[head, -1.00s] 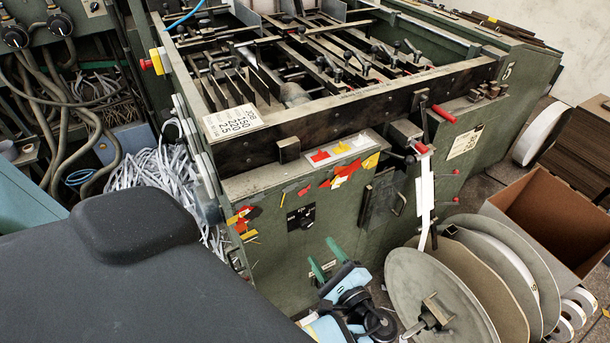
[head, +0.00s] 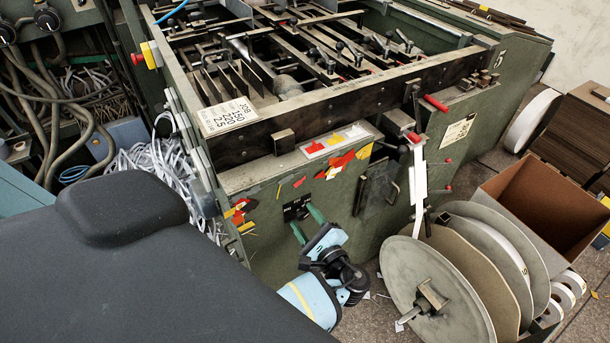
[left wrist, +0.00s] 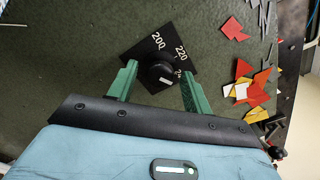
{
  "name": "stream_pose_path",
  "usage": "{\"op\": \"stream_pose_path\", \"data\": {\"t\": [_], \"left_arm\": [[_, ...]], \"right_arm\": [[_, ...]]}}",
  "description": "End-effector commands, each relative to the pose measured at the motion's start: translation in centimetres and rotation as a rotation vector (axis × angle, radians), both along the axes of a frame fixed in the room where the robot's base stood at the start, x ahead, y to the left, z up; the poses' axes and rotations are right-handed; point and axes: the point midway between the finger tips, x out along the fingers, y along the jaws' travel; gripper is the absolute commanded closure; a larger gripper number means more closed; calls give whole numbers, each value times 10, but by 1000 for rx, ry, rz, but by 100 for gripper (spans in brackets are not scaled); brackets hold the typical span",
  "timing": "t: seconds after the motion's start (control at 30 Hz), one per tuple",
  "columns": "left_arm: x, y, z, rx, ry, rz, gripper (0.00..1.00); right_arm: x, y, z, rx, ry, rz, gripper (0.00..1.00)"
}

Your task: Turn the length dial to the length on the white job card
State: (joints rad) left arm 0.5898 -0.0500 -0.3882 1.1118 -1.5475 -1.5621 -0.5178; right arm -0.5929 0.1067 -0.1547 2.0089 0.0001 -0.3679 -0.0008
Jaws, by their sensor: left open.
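The white job card (head: 228,116) lies on the machine's front left corner and reads JOB, 150, 220, 2.5. The length dial (head: 293,209) is on the green front panel, partly hidden by my gripper in the head view. In the left wrist view its round black knob (left wrist: 158,74) sits on a tilted black plate (left wrist: 177,43) marked 200, 220 and a partly hidden number. A pale mark shows on the knob. My left gripper (head: 307,223) is open, its green fingers (left wrist: 159,72) on either side of the knob; contact cannot be told. My right gripper is not in view.
Red and yellow scraps (head: 343,163) cover the panel right of the dial. A large reel (head: 420,295) and an open cardboard box (head: 545,205) stand at right. Shredded strips (head: 160,165) lie at left.

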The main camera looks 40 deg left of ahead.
Motion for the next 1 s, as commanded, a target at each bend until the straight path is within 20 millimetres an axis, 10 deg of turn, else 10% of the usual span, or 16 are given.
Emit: {"op": "stream_pose_path", "data": {"t": [0.3, 0.63, 1.0], "left_arm": [[1, 3, 0, 0, 0, 0, 50], [1, 3, 0, 0, 0, 0, 93], [0, 2, -2, -23, -53, 1, 95]], "right_arm": [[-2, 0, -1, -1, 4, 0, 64], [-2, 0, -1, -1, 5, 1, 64], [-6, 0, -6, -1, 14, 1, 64]]}}
